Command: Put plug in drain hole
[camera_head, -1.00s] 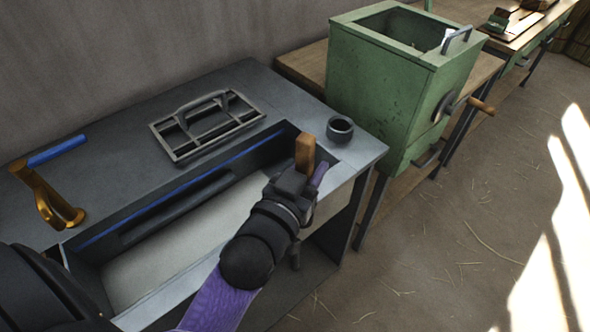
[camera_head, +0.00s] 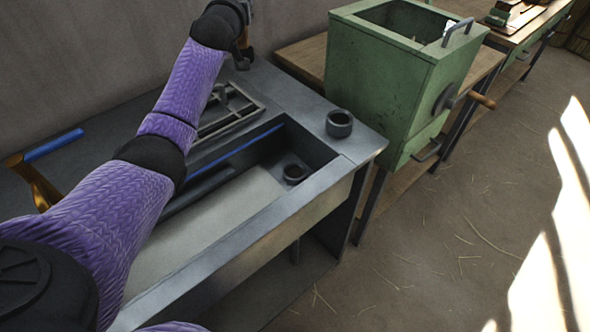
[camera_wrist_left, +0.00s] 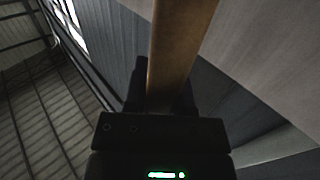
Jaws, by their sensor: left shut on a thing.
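A round dark drain hole (camera_head: 295,173) shows at the right end of the sink basin (camera_head: 215,225). A short dark hollow ring (camera_head: 339,123) stands on the counter just behind that end. My left gripper (camera_head: 243,52) is at the back of the counter by the wall, far from the drain, and mostly hidden behind its own wrist. In the left wrist view it is shut on a long brown wooden piece (camera_wrist_left: 180,45) that sticks out past the jaws. I cannot tell whether this piece is the plug. My right gripper is not in view.
A grey rack (camera_head: 228,115) lies on the counter behind the basin, partly hidden by my left arm. A brass tap (camera_head: 35,183) and a blue bar (camera_head: 54,145) are at the left. A green metal box with a crank (camera_head: 385,85) stands to the right.

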